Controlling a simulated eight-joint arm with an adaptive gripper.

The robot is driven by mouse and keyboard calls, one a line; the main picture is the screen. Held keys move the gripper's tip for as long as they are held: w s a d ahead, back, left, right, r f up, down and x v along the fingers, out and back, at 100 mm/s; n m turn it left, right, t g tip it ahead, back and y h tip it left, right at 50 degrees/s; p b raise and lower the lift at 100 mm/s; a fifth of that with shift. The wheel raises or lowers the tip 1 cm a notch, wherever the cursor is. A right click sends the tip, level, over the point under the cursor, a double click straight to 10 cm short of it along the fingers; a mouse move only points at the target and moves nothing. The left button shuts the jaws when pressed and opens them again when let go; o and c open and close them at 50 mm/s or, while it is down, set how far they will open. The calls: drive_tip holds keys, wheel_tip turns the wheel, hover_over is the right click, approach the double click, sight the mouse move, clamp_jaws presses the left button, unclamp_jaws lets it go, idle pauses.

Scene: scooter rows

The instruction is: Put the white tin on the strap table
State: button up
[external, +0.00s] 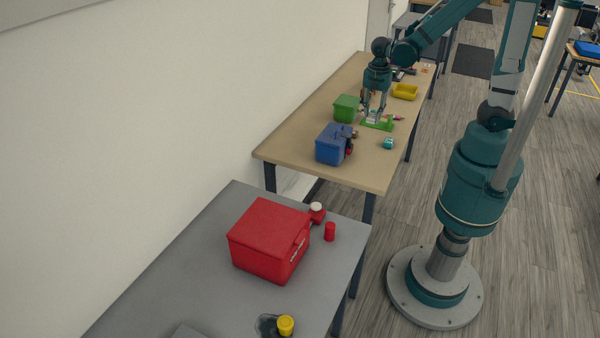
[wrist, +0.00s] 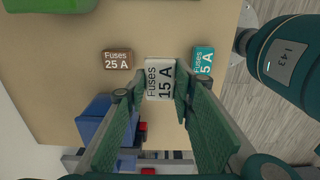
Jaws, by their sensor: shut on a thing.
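The white tin (wrist: 159,79), labelled "Fuses 15 A", is between the fingertips of my gripper (wrist: 160,88) in the wrist view. My gripper is shut on it. In the external view my gripper (external: 374,112) points down at the wooden table (external: 290,148), and the tin shows only as a small pale patch. I cannot tell its exact height above the table. A brown tin marked "Fuses 25 A" (wrist: 117,59) is to its left and a teal tin (wrist: 203,61) to its right. I cannot tell which table is the strap table.
A blue box (external: 332,144), a green box (external: 346,107), a low bright green item (external: 378,125) and a yellow bin (external: 405,91) stand around my gripper. On the nearer grey table (external: 190,255) are a red box (external: 265,240), red items and a yellow-topped item (external: 286,325).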

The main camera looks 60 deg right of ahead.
drive_tip(key=shift+f, duration=0.1)
drive_tip(key=b, duration=0.1)
hover_over(369, 140)
drive_tip(key=shift+a+f, duration=0.1)
drive_tip(key=shift+f, duration=2.7)
drive_tip(key=shift+f+b, duration=0.55)
drive_tip(key=shift+f, duration=1.55)
drive_tip(key=shift+f, duration=0.15)
drive_tip(key=o, duration=0.9)
drive_tip(key=shift+r, duration=0.2)
drive_tip(key=shift+r+p, duration=1.2)
drive_tip(key=shift+r, duration=4.75)
